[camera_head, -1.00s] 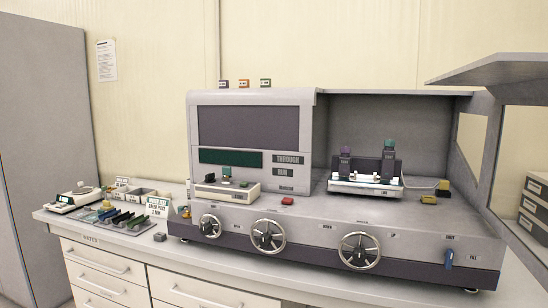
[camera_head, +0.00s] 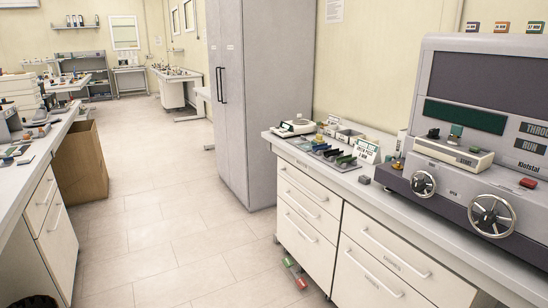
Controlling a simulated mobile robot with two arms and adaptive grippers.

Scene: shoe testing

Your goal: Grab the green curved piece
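Several small slotted pieces sit in a row in a rack (camera_head: 328,153) on the right-hand counter. A green piece (camera_head: 346,161) shows at the right end of this row, beside a small white sign with green lettering (camera_head: 367,150). It is too small to tell its exact curve. Another green piece (camera_head: 456,131) stands upright on the small cream device at the front of the grey testing machine. Neither of my grippers is in view.
The grey machine (camera_head: 465,185) with handwheels fills the right side. A tall grey cabinet (camera_head: 255,100) stands behind the counter. A red and green item (camera_head: 294,272) lies by the drawers. A brown box (camera_head: 80,163) stands by the left bench.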

